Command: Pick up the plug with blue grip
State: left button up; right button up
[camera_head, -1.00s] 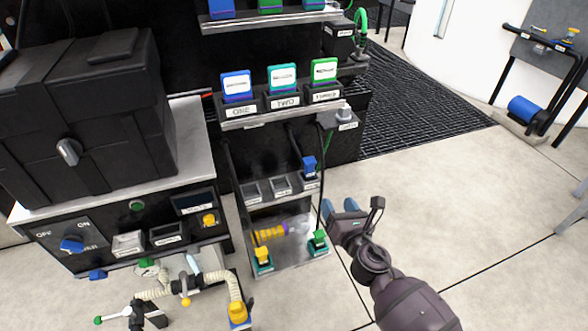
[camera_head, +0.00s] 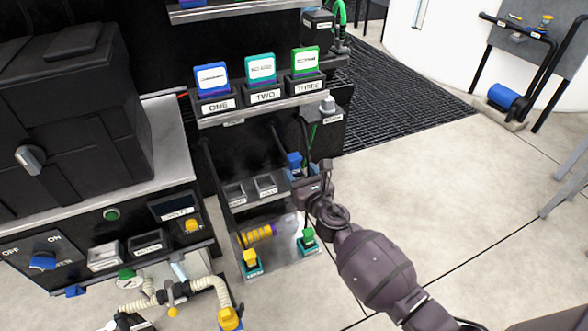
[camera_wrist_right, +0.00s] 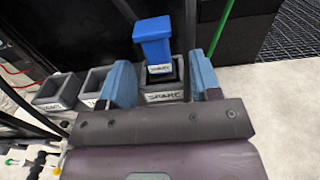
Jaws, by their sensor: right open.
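The plug with blue grip (camera_wrist_right: 153,40) stands upright in a grey labelled socket (camera_wrist_right: 165,92) in the right wrist view. It also shows in the head view (camera_head: 295,160), on the low shelf, partly behind my right gripper (camera_head: 307,176). In the wrist view my right gripper (camera_wrist_right: 160,65) is open, with one blue finger to each side of the plug's line. Gaps show between the fingers and the plug, and nothing is held. How far the fingertips are from the plug in depth is hard to tell. My left gripper is not in view.
Two empty grey sockets (camera_head: 266,184) sit left of the plug. A yellow-topped plug (camera_head: 251,258) and a green-topped plug (camera_head: 308,238) stand on the lower tray. A black cable (camera_wrist_right: 190,30) runs close by the right finger. Open floor lies to the right.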

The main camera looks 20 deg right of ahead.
aim_at(296, 169)
jog(key=w, duration=0.3)
jog(key=shift+w+a+f, duration=0.15)
jog(key=shift+f, duration=0.1)
jog(key=shift+w+r, duration=0.1)
jog(key=shift+w, duration=0.25)
jog(key=c, duration=1)
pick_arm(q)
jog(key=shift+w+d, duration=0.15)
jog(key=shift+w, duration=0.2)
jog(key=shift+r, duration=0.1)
pick_arm(e)
jog(key=shift+r, duration=0.15)
jog(key=shift+r, duration=0.3)
notch_tip(296, 169, up, 4)
jog(key=shift+w+r+p, duration=0.1)
jog(key=shift+p, duration=1)
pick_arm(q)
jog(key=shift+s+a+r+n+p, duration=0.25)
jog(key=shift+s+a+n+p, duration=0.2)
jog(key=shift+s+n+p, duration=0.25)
pick_arm(e)
jog(key=s, duration=0.6)
jog(key=s+f, duration=0.1)
jog(key=s, duration=1.1)
jog(key=shift+s+d+f, duration=0.15)
jog(key=shift+d+f, duration=0.1)
jog(key=shift+d, duration=0.05)
